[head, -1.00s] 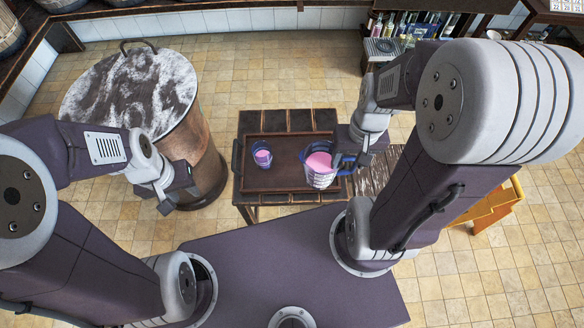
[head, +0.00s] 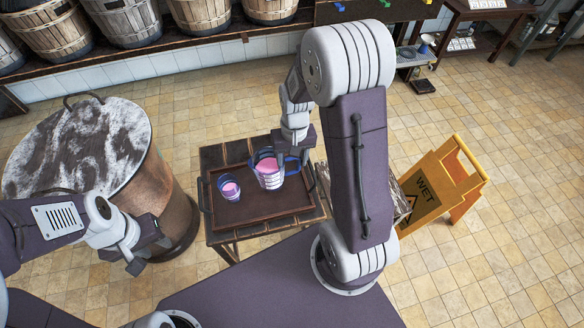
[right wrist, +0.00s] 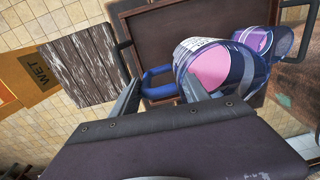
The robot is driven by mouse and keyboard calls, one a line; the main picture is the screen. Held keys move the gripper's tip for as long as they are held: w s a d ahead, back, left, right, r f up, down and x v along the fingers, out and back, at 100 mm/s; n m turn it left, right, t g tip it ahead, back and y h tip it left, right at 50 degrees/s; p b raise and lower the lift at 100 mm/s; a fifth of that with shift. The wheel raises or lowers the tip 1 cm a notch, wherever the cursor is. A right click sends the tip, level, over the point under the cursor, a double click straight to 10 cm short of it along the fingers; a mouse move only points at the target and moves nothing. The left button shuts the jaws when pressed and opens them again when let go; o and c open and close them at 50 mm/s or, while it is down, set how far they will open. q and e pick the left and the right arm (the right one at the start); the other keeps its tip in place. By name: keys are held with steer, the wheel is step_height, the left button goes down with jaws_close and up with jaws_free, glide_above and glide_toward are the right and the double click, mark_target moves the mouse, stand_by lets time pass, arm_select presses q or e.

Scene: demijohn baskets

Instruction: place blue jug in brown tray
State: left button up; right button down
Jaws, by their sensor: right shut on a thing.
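The blue jug (head: 268,171), with pink contents, is upright or nearly so over the back middle of the brown tray (head: 262,214); I cannot tell whether its base touches the tray. My right gripper (head: 300,158) is shut on its blue handle, which shows between the fingers in the right wrist view (right wrist: 158,78). A smaller blue cup (head: 229,189), also with pink contents, stands in the tray left of the jug; in the right wrist view it is partly hidden behind the jug. My left gripper (head: 150,252) is empty and looks open, left of the tray.
The tray lies on a dark slatted table (head: 225,153). A large copper vat (head: 165,208) with a mottled top stands left of it. A yellow WET sign (head: 436,186) and a weathered wooden surface (right wrist: 83,66) are to the right. Wooden baskets (head: 125,22) line the back.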

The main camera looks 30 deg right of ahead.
mark_target(292, 172)
step_height(292, 172, down, 3)
steer(key=shift+s+f+b, duration=0.1)
steer(key=shift+b, duration=0.3)
steer(key=shift+f, duration=0.3)
steer(key=shift+f, duration=0.1)
steer(key=c, duration=0.6)
jaws_free()
steer(key=shift+o, duration=0.2)
